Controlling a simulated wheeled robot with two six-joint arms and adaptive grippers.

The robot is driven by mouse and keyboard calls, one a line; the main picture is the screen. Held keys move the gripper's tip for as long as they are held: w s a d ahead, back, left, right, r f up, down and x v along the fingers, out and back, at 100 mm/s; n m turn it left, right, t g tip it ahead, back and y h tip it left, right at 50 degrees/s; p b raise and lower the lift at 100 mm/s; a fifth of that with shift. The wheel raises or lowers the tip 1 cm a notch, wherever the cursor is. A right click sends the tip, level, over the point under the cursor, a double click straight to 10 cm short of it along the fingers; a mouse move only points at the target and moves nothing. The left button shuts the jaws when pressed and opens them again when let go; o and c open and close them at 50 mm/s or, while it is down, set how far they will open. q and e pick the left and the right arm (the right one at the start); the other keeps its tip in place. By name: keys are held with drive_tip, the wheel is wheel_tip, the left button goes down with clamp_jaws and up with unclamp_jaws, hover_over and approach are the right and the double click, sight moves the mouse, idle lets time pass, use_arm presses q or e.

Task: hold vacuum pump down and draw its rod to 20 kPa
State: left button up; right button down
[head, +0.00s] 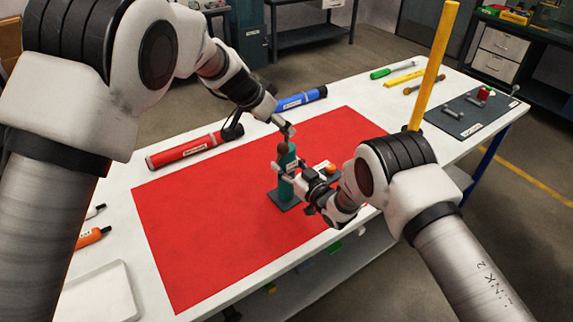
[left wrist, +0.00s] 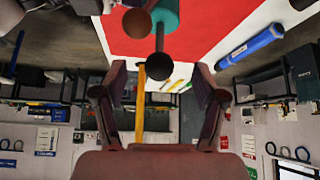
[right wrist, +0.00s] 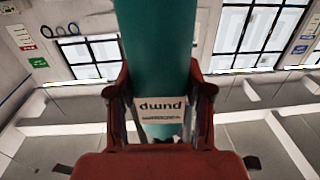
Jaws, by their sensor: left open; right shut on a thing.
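The teal vacuum pump (head: 287,162) stands upright on a dark base plate (head: 285,204) on the red mat. My right gripper (head: 290,182) is shut around its body. In the right wrist view the pump's teal cylinder (right wrist: 157,45), with a white label, stands between the fingers. My left gripper (head: 287,130) is open just above the pump's top. In the left wrist view a grey rod with a dark ball end (left wrist: 158,66) reaches toward the gap between the open fingers. A brown ball (left wrist: 137,22) shows beside it. I cannot read any pressure value.
The red mat (head: 200,235) covers much of the white table. A red tube (head: 188,149) and a blue tube (head: 300,99) lie behind the pump. A yellow post (head: 440,50) rises behind my right arm. A white tray (head: 97,295) lies at front left.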

drive_tip(key=shift+c, duration=1.9)
unclamp_jaws()
use_arm(q)
drive_tip(key=v, duration=0.2)
drive_tip(key=shift+s+a+r, duration=0.15)
drive_tip(key=shift+r, duration=0.15)
